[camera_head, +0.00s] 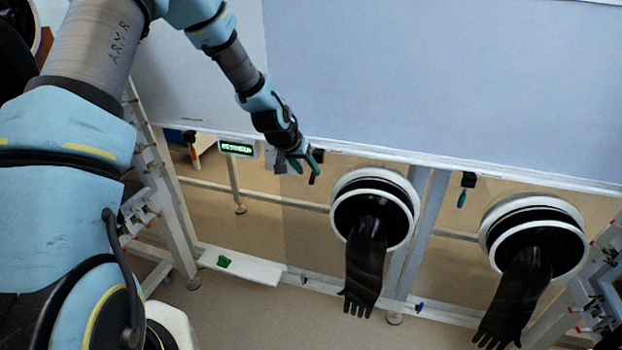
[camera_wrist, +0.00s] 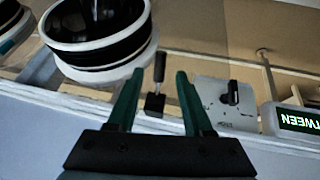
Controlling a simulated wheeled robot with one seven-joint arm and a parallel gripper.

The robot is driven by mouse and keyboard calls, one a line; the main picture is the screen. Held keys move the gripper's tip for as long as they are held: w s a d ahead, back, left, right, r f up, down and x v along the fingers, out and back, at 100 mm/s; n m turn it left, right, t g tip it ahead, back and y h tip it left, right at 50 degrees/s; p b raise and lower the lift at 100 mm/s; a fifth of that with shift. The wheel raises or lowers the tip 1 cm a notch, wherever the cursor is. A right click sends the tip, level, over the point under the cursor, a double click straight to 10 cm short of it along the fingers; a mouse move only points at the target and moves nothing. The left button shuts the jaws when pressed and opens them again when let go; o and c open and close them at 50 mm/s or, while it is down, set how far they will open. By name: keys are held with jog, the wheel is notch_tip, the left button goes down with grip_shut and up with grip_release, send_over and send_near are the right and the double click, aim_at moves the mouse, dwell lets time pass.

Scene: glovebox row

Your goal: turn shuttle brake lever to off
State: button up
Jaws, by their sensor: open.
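My gripper (camera_head: 298,163) is open at the lower edge of the pale panel, left of the nearer glove port. In the wrist view my gripper (camera_wrist: 160,75) has its two green fingers apart. A small lever (camera_wrist: 159,66) with a black handle and a black base block (camera_wrist: 154,102) shows between and beyond them, with a gap on each side. The lever (camera_head: 314,170) also shows beside the fingertips in the head view, partly hidden. I cannot read a label on it, nor tell its marked position.
A grey box with a black knob (camera_wrist: 232,93) and a green-lit display (camera_head: 238,148) are left of the lever in the head view. Two ports with hanging black gloves (camera_head: 367,260) (camera_head: 515,290) are to the right. A teal-handled lever (camera_head: 462,198) hangs between them.

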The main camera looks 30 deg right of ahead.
jog(key=shift+b+v, duration=0.45)
jog(key=shift+v, duration=2.3)
jog(key=s+a+r+n+y, duration=0.1)
jog(key=a+r+n+y, duration=0.1)
jog(key=a, duration=0.8)
jog(key=s+a+r+n+y, duration=0.1)
jog(key=s+a+r+y, duration=0.1)
jog(key=a, duration=0.9)
jog(key=s+a+r+n, duration=0.1)
jog(key=s+a+n, duration=0.1)
jog(key=s+a, duration=0.3)
jog(key=s+a+r+n+g+y, duration=0.1)
jog(key=s+a, duration=0.4)
jog(key=a, duration=0.5)
jog(key=shift+r+n, duration=0.55)
jog(key=shift+n, duration=0.45)
